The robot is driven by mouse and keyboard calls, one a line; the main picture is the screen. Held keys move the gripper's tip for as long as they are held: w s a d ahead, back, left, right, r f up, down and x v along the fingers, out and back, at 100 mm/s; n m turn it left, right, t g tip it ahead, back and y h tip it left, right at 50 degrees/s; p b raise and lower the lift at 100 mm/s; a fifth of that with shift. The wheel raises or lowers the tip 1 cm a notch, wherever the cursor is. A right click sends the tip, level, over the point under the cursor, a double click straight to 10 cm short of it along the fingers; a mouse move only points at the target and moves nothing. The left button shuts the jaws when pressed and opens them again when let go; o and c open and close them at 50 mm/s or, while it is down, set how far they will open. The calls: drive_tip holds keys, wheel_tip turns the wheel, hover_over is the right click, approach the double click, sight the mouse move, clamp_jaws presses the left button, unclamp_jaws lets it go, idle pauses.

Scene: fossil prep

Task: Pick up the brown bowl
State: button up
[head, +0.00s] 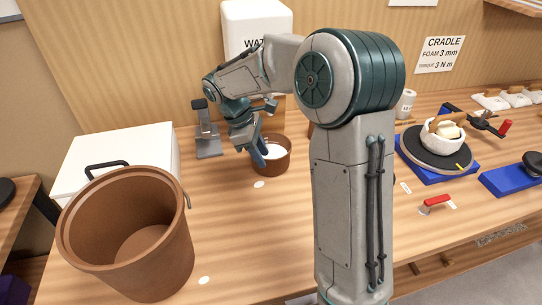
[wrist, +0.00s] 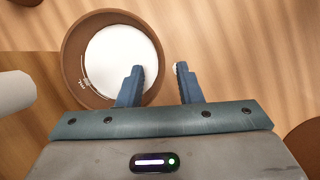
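The brown bowl (head: 273,167) stands on the wooden bench, left of my arm in the head view, with white material inside. In the wrist view the bowl (wrist: 72,58) is at upper left, and a white disc with small markings fills its inside. My gripper (wrist: 160,68) is open and empty. In the wrist view its left finger overlaps the bowl's inside and its right finger is outside the rim, with the right wall between them. In the head view the gripper (head: 258,157) points down at the bowl; whether it touches is unclear.
A large brown bucket (head: 165,255) stands at front left, before a white box (head: 140,146). A grey stand (head: 208,142) is left of the bowl, and a white container (head: 245,25) is behind. A turntable (head: 435,158) with a white bowl is at right.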

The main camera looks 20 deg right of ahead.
sight(268, 176)
drive_tip(key=x, duration=0.5)
drive_tip(key=shift+s, duration=0.1)
clamp_jaws()
drive_tip(key=shift+r+p, duration=0.1)
drive_tip(key=shift+p, duration=0.2)
